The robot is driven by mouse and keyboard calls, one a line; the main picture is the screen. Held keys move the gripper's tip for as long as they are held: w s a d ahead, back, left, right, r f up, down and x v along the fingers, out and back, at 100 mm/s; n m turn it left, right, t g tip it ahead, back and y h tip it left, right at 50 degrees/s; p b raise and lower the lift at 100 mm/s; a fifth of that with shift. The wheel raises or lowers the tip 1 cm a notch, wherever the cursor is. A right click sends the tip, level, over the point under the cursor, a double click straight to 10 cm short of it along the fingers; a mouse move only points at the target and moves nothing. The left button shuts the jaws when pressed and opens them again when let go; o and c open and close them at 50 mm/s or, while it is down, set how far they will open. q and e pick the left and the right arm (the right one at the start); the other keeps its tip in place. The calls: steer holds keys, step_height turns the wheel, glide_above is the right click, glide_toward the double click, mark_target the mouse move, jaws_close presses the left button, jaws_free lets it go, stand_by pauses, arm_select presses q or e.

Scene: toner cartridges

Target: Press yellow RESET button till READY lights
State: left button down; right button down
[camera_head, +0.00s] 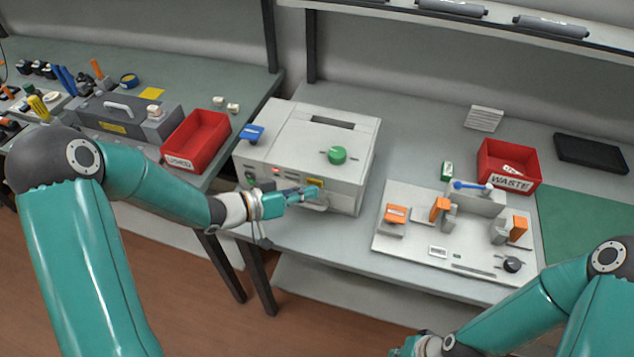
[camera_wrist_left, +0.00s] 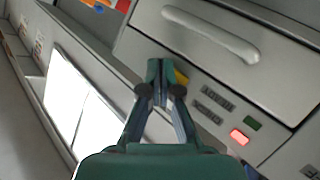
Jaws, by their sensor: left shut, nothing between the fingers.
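The yellow button (camera_head: 315,182) is on the front face of the pale grey machine (camera_head: 300,135). My left gripper (camera_head: 312,191) is shut and empty, its fingertips right at the button. In the left wrist view the shut fingertips (camera_wrist_left: 160,72) partly cover the yellow button (camera_wrist_left: 181,77); I cannot tell whether they touch or press it. On the same panel a red light (camera_wrist_left: 239,137) glows beside a dark green, unlit-looking one (camera_wrist_left: 252,123). My right gripper (camera_head: 408,347) is barely in view at the bottom edge.
A red bin (camera_head: 196,141) stands left. A fixture board (camera_head: 400,245) and a red WASTE bin (camera_head: 510,168) are right.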

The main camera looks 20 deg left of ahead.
arm_select(q)
steer(key=shift+w, duration=0.4)
stand_by(0.7)
steer(key=shift+s, duration=0.8)
steer(key=s+b, duration=0.1)
steer(key=s, duration=0.4)
steer(key=shift+a, duration=0.1)
stand_by(0.4)
stand_by(0.5)
